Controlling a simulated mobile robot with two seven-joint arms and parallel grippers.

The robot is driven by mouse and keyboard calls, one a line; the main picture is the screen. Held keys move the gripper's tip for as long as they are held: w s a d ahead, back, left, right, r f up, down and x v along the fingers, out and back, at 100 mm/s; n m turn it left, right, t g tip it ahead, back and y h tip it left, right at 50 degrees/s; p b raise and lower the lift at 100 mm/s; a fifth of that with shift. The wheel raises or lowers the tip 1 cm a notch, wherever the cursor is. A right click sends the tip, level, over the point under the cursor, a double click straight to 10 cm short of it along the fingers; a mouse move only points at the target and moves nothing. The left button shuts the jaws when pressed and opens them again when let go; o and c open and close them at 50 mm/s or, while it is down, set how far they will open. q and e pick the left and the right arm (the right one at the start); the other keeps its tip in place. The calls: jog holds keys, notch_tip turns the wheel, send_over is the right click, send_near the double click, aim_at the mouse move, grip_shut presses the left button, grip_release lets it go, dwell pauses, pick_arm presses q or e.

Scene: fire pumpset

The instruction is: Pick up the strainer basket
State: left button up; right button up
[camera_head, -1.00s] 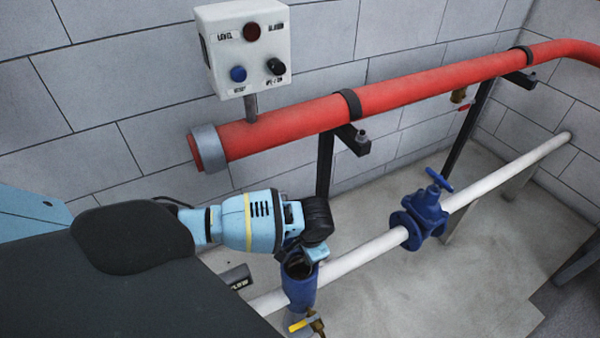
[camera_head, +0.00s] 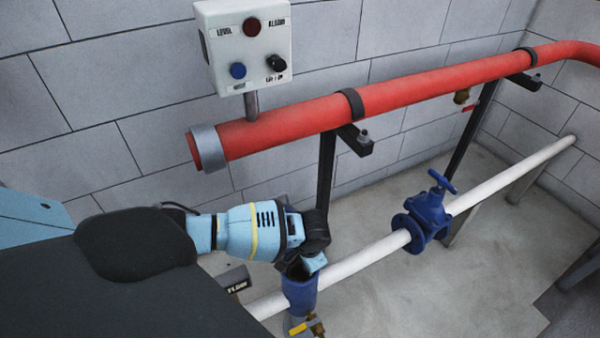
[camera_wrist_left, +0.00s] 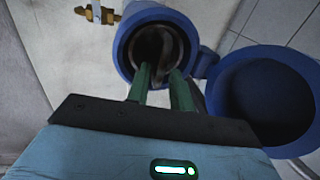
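The blue strainer housing (camera_head: 300,294) stands on the white pipe with its top open. In the left wrist view the round mouth of the housing (camera_wrist_left: 124,48) surrounds a grey, shaded inner wall, which looks like the strainer basket (camera_wrist_left: 152,42). I see no clear contact with the basket. In the head view my left gripper (camera_head: 313,262) is over the housing mouth, its fingers hidden. My right gripper is not in view.
A blue round cover (camera_wrist_left: 264,98) hangs open beside the housing. A yellow-handled valve (camera_head: 303,326) is below it. A blue gate valve (camera_head: 427,215) sits along the white pipe (camera_head: 365,258). A red pipe (camera_head: 430,88) and control box (camera_head: 244,45) are on the wall behind.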

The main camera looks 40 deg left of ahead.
pick_arm(q)
grip_shut()
dwell(1.1)
